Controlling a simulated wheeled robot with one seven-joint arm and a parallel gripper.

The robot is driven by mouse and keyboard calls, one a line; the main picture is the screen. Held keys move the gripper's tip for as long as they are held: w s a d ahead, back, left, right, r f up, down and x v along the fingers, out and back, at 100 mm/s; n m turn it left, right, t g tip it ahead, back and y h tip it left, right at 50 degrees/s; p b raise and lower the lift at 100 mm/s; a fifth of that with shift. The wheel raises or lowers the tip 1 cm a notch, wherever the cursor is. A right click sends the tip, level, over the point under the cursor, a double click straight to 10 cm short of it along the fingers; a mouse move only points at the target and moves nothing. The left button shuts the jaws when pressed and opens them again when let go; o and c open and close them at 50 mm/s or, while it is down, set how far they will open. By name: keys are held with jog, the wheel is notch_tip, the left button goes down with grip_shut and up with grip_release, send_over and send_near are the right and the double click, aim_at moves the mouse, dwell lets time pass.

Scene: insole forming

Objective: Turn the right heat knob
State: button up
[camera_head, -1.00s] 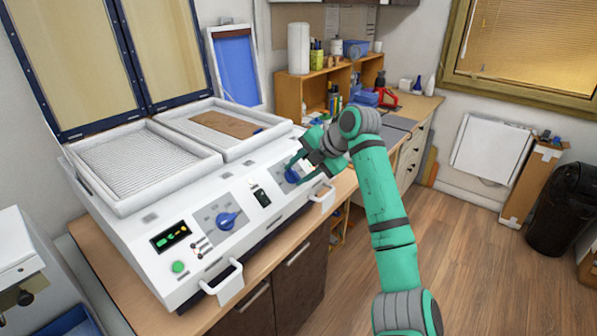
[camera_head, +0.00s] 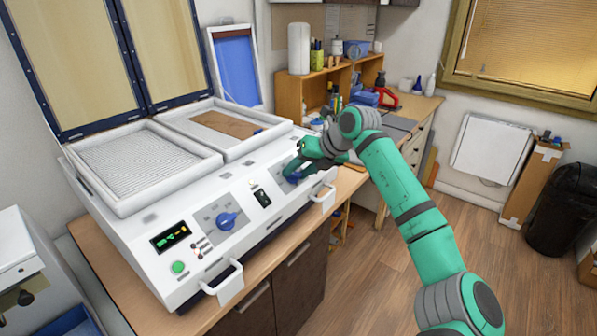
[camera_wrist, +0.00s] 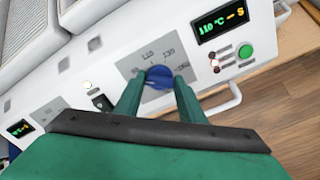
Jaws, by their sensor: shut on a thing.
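The right heat knob is a blue dial (camera_head: 293,178) on a grey panel at the right end of the white machine's sloped front. In the wrist view, the knob (camera_wrist: 158,76) sits between the two green fingers of my gripper (camera_wrist: 158,80), which is shut on it. Temperature marks, with 110 and 130 legible, show above the knob. A display (camera_wrist: 221,20) right of it reads about 110 °C. In the head view, my gripper (camera_head: 300,170) partly covers the knob.
The left blue knob (camera_head: 227,220), a black switch (camera_head: 262,198) and a left display (camera_head: 171,237) share the machine front. Two white handles (camera_head: 322,199) stick out from the front edge. A wooden shelf (camera_head: 291,95) stands behind.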

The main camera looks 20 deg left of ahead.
jog(key=n, duration=0.6)
jog(key=shift+w+d, duration=0.1)
jog(key=shift+d, duration=0.05)
jog(key=shift+n, duration=0.6)
jog(key=o, duration=1)
jog(key=shift+o, duration=0.2)
jog(key=v, duration=1)
jog(key=shift+s+r, duration=0.3)
jog(key=shift+r, duration=0.05)
jog(key=shift+d, duration=0.15)
